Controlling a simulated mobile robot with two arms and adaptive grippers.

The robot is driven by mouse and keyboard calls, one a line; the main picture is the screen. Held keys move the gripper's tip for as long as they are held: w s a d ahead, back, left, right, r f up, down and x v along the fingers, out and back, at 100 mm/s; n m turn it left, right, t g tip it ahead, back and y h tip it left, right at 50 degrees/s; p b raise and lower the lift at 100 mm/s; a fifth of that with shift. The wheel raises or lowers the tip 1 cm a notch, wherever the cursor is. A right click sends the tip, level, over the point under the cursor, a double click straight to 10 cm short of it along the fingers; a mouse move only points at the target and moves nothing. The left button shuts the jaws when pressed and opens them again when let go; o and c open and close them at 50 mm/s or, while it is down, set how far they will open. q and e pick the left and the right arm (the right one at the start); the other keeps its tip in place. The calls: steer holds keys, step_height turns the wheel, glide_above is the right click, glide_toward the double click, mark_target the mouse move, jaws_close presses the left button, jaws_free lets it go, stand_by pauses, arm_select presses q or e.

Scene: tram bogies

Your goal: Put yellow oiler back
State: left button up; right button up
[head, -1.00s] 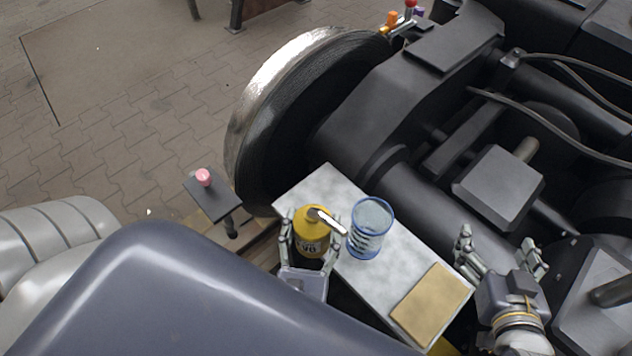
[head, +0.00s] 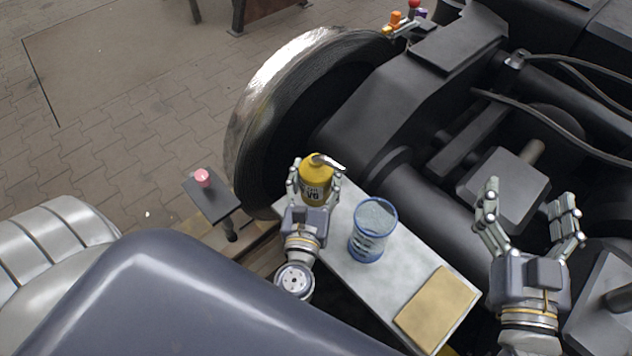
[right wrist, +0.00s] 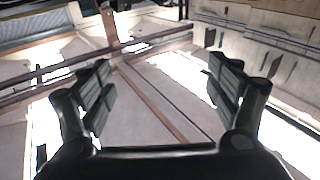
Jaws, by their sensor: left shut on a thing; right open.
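The yellow oiler (head: 316,181) has a rounded yellow body with dark lettering and a metal spout pointing right. It is in the head view at the far end of the grey metal plate (head: 388,275). My left gripper (head: 315,186) is shut around its body. The oiler looks upright; its base is hidden by the gripper, so I cannot tell whether it touches the plate. My right gripper (head: 527,218) is open and empty, above the dark bogie parts at the right. Its two spread fingers also show in the right wrist view (right wrist: 165,90).
A blue-rimmed glass-like cup (head: 374,230) stands on the plate, right of the oiler. A tan board (head: 435,309) lies at the plate's near end. The large wheel (head: 262,110) is just behind. A pink knob (head: 202,178) sits on a small dark stand at left.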

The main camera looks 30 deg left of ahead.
arm_select(q)
steer(key=shift+f+b, duration=0.4)
steer(key=shift+f, duration=0.45)
arm_select(e)
steer(key=r+t, duration=0.1)
steer(key=r, duration=0.1)
steer(key=s+r+t+y, duration=0.1)
steer(key=r+t, duration=0.1)
steer(key=r, duration=0.1)
steer(key=shift+s+a+r, duration=0.15)
steer(key=shift+a+r, duration=0.05)
steer(key=shift+r, duration=0.05)
arm_select(q)
steer(key=shift+f, duration=0.1)
arm_select(e)
steer(key=shift+s+r, duration=0.1)
steer(key=shift+r, duration=0.05)
arm_select(q)
steer(key=o, duration=1.4)
arm_select(e)
steer(key=shift+r+t, duration=0.1)
steer(key=shift+t, duration=0.2)
